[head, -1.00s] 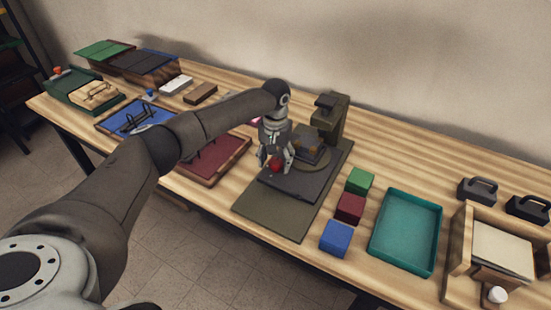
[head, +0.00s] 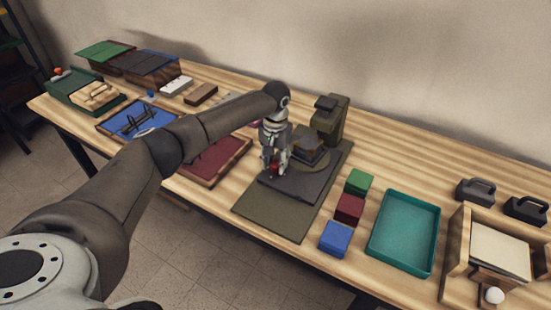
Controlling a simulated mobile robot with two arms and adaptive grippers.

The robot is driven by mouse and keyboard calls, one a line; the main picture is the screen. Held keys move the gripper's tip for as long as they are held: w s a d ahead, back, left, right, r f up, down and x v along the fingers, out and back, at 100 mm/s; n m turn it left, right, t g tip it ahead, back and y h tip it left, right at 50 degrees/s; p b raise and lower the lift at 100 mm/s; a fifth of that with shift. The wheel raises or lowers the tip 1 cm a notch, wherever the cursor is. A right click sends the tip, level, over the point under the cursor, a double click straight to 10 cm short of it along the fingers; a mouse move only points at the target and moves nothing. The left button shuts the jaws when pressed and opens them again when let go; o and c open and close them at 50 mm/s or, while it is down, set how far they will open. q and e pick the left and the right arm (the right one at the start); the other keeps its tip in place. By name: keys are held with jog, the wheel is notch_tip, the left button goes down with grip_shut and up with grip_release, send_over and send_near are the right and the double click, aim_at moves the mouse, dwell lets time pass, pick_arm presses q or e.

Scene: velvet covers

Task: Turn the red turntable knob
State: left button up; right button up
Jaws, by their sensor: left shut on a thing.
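The red turntable knob (head: 273,168) shows as a small red patch between the fingers of my left gripper (head: 275,171). The gripper is shut on it and points down, hiding most of the knob. The knob sits at the left side of a dark base (head: 296,189). On that base is the round turntable (head: 323,163) with a dark block (head: 309,152) on it, just right of the gripper. An olive upright stand (head: 332,118) rises behind. My right gripper is not in view.
Green (head: 358,181), dark red (head: 349,209) and blue (head: 335,239) blocks stand right of the dark base. A teal tray (head: 433,230) lies further right. A dark red velvet panel (head: 218,162) lies left, under my arm. The table front right of the olive mat (head: 268,213) holds these blocks.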

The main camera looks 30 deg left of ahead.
aim_at(275, 162)
pick_arm(q)
jog(key=m+p, duration=0.2)
jog(key=m, duration=0.1)
jog(key=shift+r, duration=0.15)
jog(key=m+p, duration=0.2)
jog(key=m, duration=0.1)
jog(key=shift+a+m, duration=0.1)
jog(key=shift+m, duration=0.3)
jog(key=m, duration=0.4)
jog(key=shift+w+m+p, duration=0.1)
jog(key=shift+m+p, duration=0.2)
jog(key=shift+p, duration=0.05)
jog(key=m, duration=0.5)
jog(key=shift+a, duration=0.1)
jog(key=o, duration=1)
jog(key=shift+w, duration=0.1)
notch_tip(275, 162, up, 12)
